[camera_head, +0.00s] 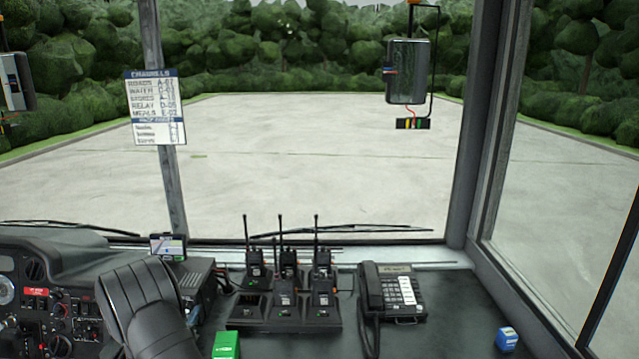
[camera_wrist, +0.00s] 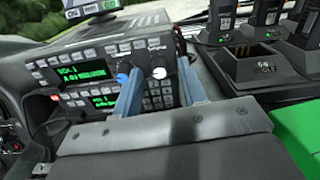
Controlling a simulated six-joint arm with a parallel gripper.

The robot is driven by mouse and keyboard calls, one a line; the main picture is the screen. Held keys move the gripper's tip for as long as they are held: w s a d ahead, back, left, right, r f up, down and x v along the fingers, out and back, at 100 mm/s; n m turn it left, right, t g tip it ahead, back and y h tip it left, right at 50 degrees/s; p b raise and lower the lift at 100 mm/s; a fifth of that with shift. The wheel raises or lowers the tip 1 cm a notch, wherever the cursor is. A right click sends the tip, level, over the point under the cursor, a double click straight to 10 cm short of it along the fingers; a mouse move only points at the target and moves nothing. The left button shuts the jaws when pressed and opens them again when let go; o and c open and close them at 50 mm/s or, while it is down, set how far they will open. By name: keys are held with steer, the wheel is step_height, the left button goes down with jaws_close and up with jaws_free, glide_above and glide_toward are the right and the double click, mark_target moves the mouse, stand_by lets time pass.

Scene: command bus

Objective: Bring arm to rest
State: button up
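My gripper (camera_wrist: 159,68) shows in the wrist view as two blue-grey fingers set apart, with nothing held between them. It points at the front of a stacked radio unit (camera_wrist: 92,72) with green displays, buttons and knobs. A light knob (camera_wrist: 158,73) appears in the gap between the fingers, and a blue knob (camera_wrist: 122,78) appears beside the left finger; I cannot tell whether any finger touches the panel.
A small screen (camera_head: 168,247) stands behind. The dashboard (camera_head: 45,300) is at left. The right counter is mostly clear.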

steer(key=s, duration=1.7)
steer(key=shift+s+a+f, duration=0.1)
steer(key=shift+a+f, duration=0.1)
steer(key=shift+a, duration=0.05)
steer(key=shift+w+d, duration=0.1)
steer(key=shift+w, duration=0.2)
steer(key=w, duration=1.6)
steer(key=shift+w+d+r, duration=0.15)
steer(key=shift+w+r, duration=0.05)
steer(key=shift+w+m, duration=0.15)
steer(key=shift+m, duration=0.15)
steer(key=m, duration=0.8)
steer(key=shift+r+m, duration=0.1)
steer(key=shift+m, duration=0.2)
steer(key=shift+s+m, duration=0.3)
steer(key=shift+s, duration=0.1)
steer(key=shift+s+a, duration=0.2)
steer(key=shift+s, duration=2.55)
